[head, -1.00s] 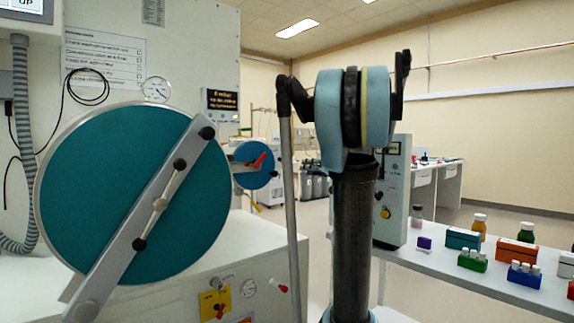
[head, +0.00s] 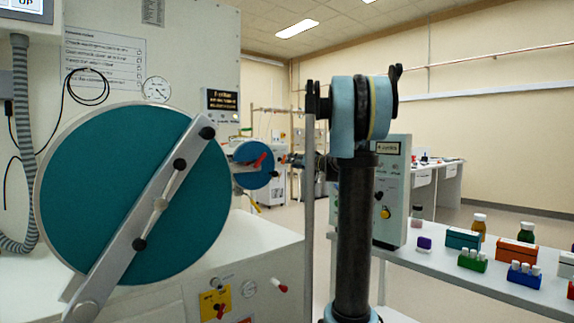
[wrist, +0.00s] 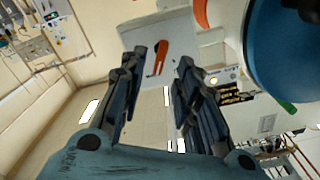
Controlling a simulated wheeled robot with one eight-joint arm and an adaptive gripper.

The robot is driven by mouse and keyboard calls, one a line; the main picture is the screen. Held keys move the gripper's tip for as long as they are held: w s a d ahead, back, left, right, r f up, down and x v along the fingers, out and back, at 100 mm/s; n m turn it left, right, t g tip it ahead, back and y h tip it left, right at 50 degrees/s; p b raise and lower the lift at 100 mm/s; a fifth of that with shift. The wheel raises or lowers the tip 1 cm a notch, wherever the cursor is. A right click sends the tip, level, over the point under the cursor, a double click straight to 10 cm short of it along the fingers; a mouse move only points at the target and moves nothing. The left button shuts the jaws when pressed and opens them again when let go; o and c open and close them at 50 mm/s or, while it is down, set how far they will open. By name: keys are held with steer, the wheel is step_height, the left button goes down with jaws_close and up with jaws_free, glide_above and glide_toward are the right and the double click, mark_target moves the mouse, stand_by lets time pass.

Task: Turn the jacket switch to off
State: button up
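No label reading "jacket" is legible, so I cannot tell which control is the jacket switch. In the head view, a yellow plate with a red-tipped lever (head: 216,305) sits low on the white cabinet front. A grey control box (head: 391,190) with a yellow knob (head: 385,213) stands right of my arm. In the wrist view, my gripper (wrist: 160,65) is open and empty, its two dark fingers apart. An orange-red handle (wrist: 160,57) on a pale panel shows between them, apart from the fingers. My gripper is mostly hidden behind my arm in the head view.
A large teal round door (head: 100,200) with a grey bar fills the left. A smaller blue round door (head: 256,165) with a red handle is behind. The right bench (head: 440,245) holds bottles, boxes and vial racks. Floor shows beyond my arm.

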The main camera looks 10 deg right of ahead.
mark_target(284, 159)
steer(key=shift+x, duration=2.65)
jaws_close()
